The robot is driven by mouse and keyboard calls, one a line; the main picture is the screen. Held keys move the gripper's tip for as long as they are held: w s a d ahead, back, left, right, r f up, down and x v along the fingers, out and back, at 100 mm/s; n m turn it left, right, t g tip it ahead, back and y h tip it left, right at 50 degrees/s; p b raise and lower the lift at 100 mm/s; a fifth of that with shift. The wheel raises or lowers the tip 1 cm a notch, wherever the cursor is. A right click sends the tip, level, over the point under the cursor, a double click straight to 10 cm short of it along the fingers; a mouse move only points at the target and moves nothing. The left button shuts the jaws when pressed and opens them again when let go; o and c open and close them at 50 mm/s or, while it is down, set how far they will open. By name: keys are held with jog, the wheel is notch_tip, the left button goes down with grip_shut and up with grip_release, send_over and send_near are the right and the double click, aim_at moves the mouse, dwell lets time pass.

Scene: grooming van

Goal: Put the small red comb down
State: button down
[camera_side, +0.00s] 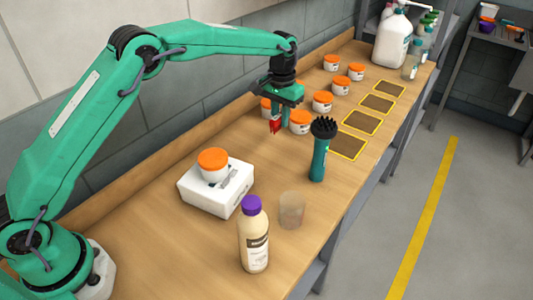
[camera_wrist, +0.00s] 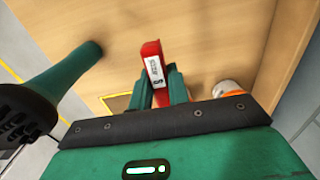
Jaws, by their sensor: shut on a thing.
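The small red comb (camera_wrist: 151,60) is held between the two fingers of my gripper (camera_wrist: 163,82) in the wrist view. It carries a white label with dark print. In the side view the red comb (camera_side: 275,127) shows at the tips of my gripper (camera_side: 279,122), over the wooden bench (camera_side: 262,165). I cannot tell whether its lower end touches the bench. The comb's teeth are not clear in either view.
A green-handled brush (camera_side: 319,150) stands right of my gripper. Several orange-lidded jars (camera_side: 300,122) stand close behind it. Yellow-outlined squares (camera_side: 348,146) line the right edge. A white scale (camera_side: 222,192) with a jar, a purple-capped bottle (camera_side: 253,240) and a clear cup (camera_side: 291,211) stand nearer.

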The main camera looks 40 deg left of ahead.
jog(key=shift+f, duration=4.7)
jog(key=shift+f, duration=0.1)
jog(key=c, duration=1.3)
grip_release()
jog(key=shift+c, duration=0.2)
notch_tip(320, 180, up, 12)
jog(key=shift+f, duration=0.25)
jog(key=shift+r, duration=0.4)
